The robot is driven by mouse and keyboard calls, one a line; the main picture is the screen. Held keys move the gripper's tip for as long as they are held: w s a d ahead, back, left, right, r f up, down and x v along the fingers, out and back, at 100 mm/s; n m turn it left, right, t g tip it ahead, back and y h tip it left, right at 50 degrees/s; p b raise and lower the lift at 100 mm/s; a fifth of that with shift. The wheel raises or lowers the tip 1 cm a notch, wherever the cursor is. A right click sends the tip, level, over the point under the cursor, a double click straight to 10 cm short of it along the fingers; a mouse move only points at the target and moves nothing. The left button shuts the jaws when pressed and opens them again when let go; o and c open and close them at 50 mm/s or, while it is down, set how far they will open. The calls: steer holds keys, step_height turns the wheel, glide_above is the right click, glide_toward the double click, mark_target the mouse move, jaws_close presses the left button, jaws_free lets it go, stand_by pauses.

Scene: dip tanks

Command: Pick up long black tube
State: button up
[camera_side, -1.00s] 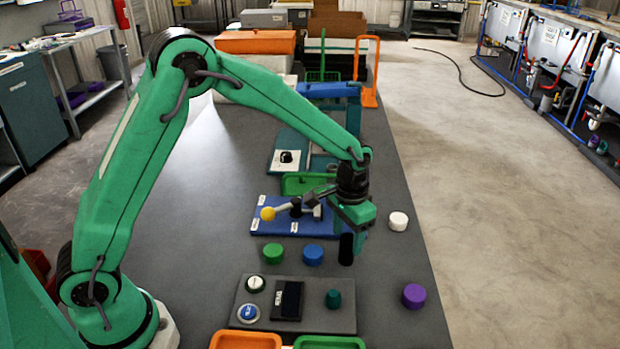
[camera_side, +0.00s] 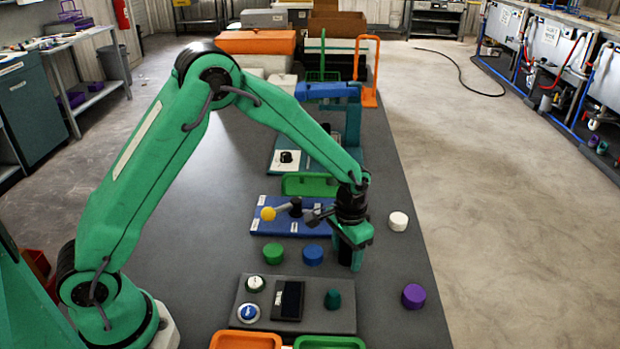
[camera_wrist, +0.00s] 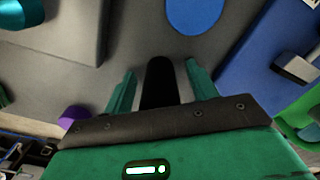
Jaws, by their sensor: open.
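The long black tube (camera_side: 346,251) stands upright on the dark table, to the right of the blue round block. In the wrist view the black tube (camera_wrist: 159,78) shows between the two green fingers, with a gap on each side. My gripper (camera_side: 350,258) points down with its fingers low around the tube; it also shows in the wrist view (camera_wrist: 160,90). It is open, and the fingers hide much of the tube in the side view.
A blue block (camera_side: 313,254) and a green block (camera_side: 273,253) stand to the left. A white block (camera_side: 398,221) and a purple block (camera_side: 413,296) are near the table's right edge. A grey button panel (camera_side: 252,290) lies in front; a blue board (camera_side: 268,227) with a yellow-knobbed lever lies behind.

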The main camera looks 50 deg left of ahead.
mark_target(346, 263)
steer(key=c, duration=1.3)
steer(key=shift+o, duration=0.2)
steer(key=shift+r, duration=0.2)
steer(key=shift+r, duration=0.55)
steer(key=r, duration=0.3)
steer(key=shift+s+d+r, duration=0.1)
steer(key=shift+s+d, duration=0.15)
steer(key=shift+d, duration=0.1)
steer(key=s+d+r, duration=0.6)
steer(key=s+d, duration=0.1)
steer(key=shift+s+d+r, duration=0.2)
steer(key=shift+s+d, duration=0.1)
steer(key=shift+d, duration=0.1)
steer(key=shift+w, duration=0.1)
